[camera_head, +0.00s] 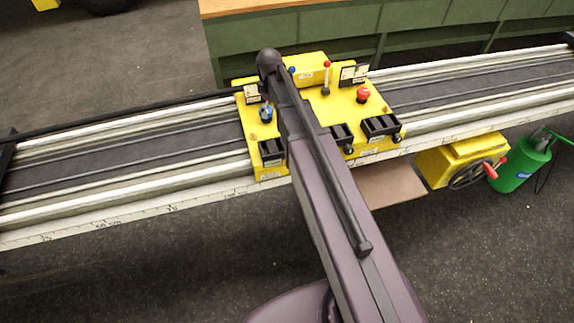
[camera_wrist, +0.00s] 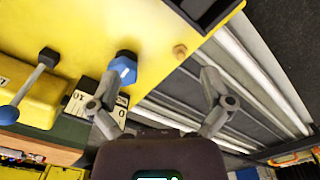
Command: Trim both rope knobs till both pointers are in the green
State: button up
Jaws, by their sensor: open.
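A yellow carriage (camera_head: 315,107) sits across the rails. A blue knob (camera_head: 266,113) stands on its left side, below a small white dial card (camera_head: 251,93). A red knob (camera_head: 362,95) stands on its right side, below a second dial card (camera_head: 354,74). In the wrist view the blue knob (camera_wrist: 123,68) is six-sided, with a dial card (camera_wrist: 108,92) beside it. The pointers and any green band are too small to read. My gripper (camera_wrist: 160,112) is open and empty, its fingers apart, the blue knob showing beyond the left finger. My arm hides the carriage's middle in the head view.
A red-topped lever (camera_head: 326,77) and a blue-topped one (camera_head: 291,71) stand at the carriage's back. Black boxes (camera_head: 381,125) line its front edge. A yellow winch with a handwheel (camera_head: 462,160) and a green cylinder (camera_head: 522,163) are at the right.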

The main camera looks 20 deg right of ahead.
jog(key=s+f+m+b, duration=0.3)
jog(key=s+m, duration=0.1)
jog(key=s, duration=0.5)
jog(key=s+f+m+b, duration=0.3)
jog(key=s+m, duration=0.1)
jog(key=s, duration=0.5)
jog(key=shift+s, duration=0.4)
jog(key=shift+f, duration=0.1)
jog(key=shift+s+a, duration=0.1)
jog(key=shift+c, duration=0.2)
dwell(1.1)
